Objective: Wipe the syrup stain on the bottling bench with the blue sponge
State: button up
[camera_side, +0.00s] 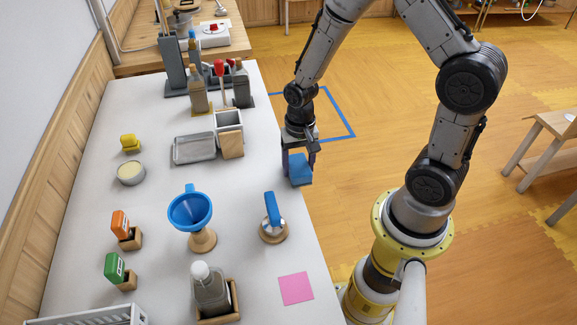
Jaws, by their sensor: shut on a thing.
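My gripper (299,153) points down at the right edge of the white bottling bench (240,290). It is shut on the blue sponge (299,172), a block that hangs below the fingers. The sponge overlaps the bench's right edge in the picture; I cannot tell how high it is or whether it touches the bench top. I cannot make out a syrup stain on the bench. A flat pink square (296,288) lies near the front right of the bench.
A blue funnel (190,210) on a stand, a blue-handled tool (272,218) and a bottle in a wooden holder (212,290) stand towards the front. A grey tray (194,148), white-and-wood box (229,134) and bottles (199,92) stand farther back. The bench's middle has clear patches.

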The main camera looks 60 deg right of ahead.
aim_at(245, 185)
jog(key=shift+w+a, duration=4.95)
jog(key=shift+a, duration=0.15)
jog(key=shift+s+d, duration=5.15)
jog(key=shift+w+a+r, duration=0.1)
jog(key=shift+r, duration=4.05)
